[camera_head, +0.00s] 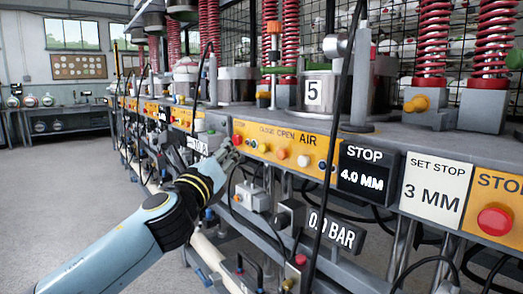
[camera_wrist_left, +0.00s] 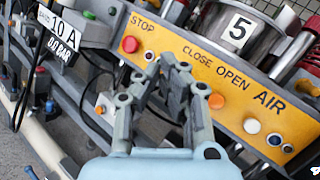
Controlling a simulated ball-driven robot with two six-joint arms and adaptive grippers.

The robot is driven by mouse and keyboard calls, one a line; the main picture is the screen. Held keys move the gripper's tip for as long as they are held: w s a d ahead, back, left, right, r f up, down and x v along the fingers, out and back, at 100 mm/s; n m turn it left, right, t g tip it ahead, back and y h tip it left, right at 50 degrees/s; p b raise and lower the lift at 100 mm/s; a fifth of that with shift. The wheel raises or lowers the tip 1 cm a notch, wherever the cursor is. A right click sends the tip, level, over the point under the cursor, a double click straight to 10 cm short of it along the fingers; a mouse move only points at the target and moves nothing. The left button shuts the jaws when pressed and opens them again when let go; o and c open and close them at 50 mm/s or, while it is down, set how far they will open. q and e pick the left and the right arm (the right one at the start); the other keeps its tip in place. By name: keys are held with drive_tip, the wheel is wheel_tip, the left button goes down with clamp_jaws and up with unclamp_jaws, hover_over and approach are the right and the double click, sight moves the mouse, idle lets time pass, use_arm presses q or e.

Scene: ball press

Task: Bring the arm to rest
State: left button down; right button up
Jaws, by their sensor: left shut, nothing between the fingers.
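My left arm reaches in from the lower left of the head view. Its gripper (camera_head: 230,150) is shut and empty, with the fingertips close to the left end of the orange control panel (camera_head: 325,150), near the red stop button (camera_head: 237,139). In the left wrist view the shut fingers (camera_wrist_left: 172,72) lie in front of the panel (camera_wrist_left: 185,40), between the red button (camera_wrist_left: 129,44) and the orange button (camera_wrist_left: 216,101). I cannot tell whether they touch the panel. My right gripper is not in view.
The press marked 5 (camera_head: 314,92) stands above the panel. Displays reading 4.0 MM (camera_head: 363,181) and 0.0 BAR (camera_head: 331,229) and a grey box (camera_head: 252,196) are nearby. Black cables hang in front. Open floor (camera_head: 60,185) lies to the left.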

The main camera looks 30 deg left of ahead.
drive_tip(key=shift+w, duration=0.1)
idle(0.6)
